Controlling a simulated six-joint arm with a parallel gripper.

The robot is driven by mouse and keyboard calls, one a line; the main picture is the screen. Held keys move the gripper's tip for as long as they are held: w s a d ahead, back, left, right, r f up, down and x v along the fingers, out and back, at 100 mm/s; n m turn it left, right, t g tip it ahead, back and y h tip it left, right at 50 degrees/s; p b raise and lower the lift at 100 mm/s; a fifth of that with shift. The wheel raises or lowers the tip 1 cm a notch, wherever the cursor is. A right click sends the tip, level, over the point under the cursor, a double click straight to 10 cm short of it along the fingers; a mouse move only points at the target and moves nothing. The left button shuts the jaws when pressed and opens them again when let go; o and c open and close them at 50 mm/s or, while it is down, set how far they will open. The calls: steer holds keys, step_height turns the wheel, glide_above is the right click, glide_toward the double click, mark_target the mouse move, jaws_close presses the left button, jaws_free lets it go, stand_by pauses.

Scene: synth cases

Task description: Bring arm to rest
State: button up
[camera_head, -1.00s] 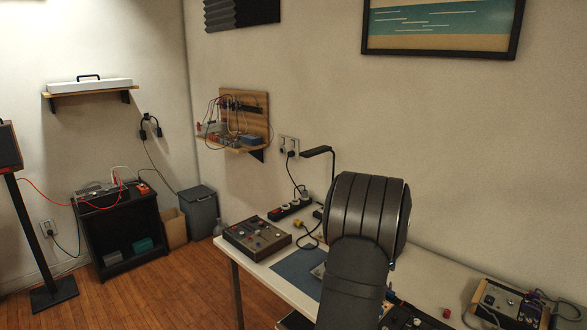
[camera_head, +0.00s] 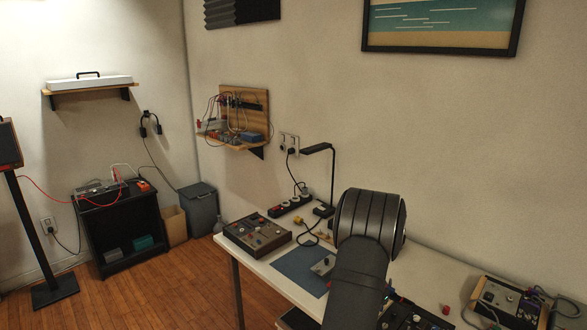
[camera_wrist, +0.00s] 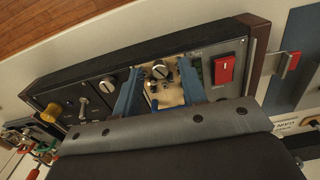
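My arm (camera_head: 358,265) rises over the table at the lower middle of the head view; my gripper is hidden there. In the wrist view my gripper (camera_wrist: 158,69) shows two blue fingers set apart, with no held thing visible between them. Beyond them is a dark panel case (camera_wrist: 90,68) with a brown end cheek, a red rocker switch (camera_wrist: 224,69) and knobs. A beige patch of the panel with a knob shows between the fingers. Whether the fingers touch the case I cannot tell.
A white table (camera_head: 262,268) holds a brown-sided synth (camera_head: 257,233), a blue mat (camera_head: 296,268), a lamp (camera_head: 332,175), a power strip (camera_head: 290,205) and a wired box (camera_head: 503,298) at right. Black gear (camera_head: 403,318) lies by my arm. The wall is close behind.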

steer(key=n, duration=1.1)
steer(key=shift+n, duration=1.6)
stand_by(1.4)
